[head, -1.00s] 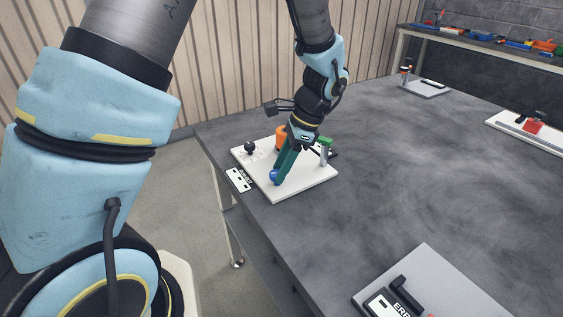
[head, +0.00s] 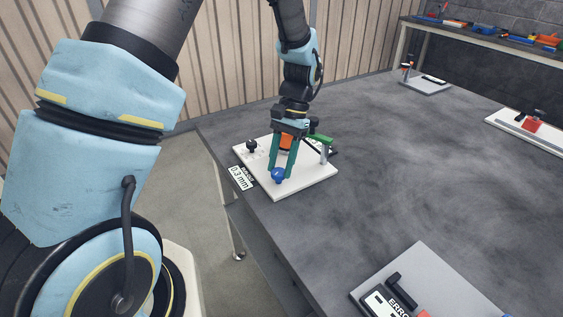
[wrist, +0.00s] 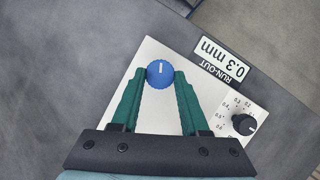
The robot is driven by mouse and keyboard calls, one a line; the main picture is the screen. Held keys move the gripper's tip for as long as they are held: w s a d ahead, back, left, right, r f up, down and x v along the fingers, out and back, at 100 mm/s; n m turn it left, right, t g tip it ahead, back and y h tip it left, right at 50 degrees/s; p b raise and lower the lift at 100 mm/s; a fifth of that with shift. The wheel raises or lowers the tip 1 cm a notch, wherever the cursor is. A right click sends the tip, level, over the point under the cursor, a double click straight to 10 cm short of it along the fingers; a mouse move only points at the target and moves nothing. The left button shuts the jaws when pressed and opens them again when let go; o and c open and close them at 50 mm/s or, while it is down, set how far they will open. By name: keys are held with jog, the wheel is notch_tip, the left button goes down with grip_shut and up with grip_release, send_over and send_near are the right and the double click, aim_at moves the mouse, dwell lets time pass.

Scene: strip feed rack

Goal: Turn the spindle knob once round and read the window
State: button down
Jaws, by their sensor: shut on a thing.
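The blue knob (wrist: 160,73) sits at the near corner of a white base plate (head: 306,188). A white line on its top points up in the wrist view. My gripper (wrist: 160,77) is shut on the blue knob, with one green finger on each side. In the head view the knob (head: 279,176) shows between the fingertips of my gripper (head: 279,171). The window (wrist: 221,60), a white sign with black text, reads "RUN-OUT 0.3 mm". It lies beside the plate in the head view (head: 240,177).
A black dial knob (wrist: 244,124) with a printed scale sits on the same plate. Another plate (head: 425,282) lies at the near edge. The table's middle is clear.

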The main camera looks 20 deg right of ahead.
jog(key=shift+n+h, duration=0.3)
jog(key=shift+n, duration=0.4)
jog(key=shift+c, duration=2)
grip_release()
jog(key=b+v, duration=0.2)
jog(key=v, duration=0.8)
jog(key=shift+w+r, duration=0.25)
jog(key=shift+r, duration=0.1)
jog(key=shift+d, duration=0.1)
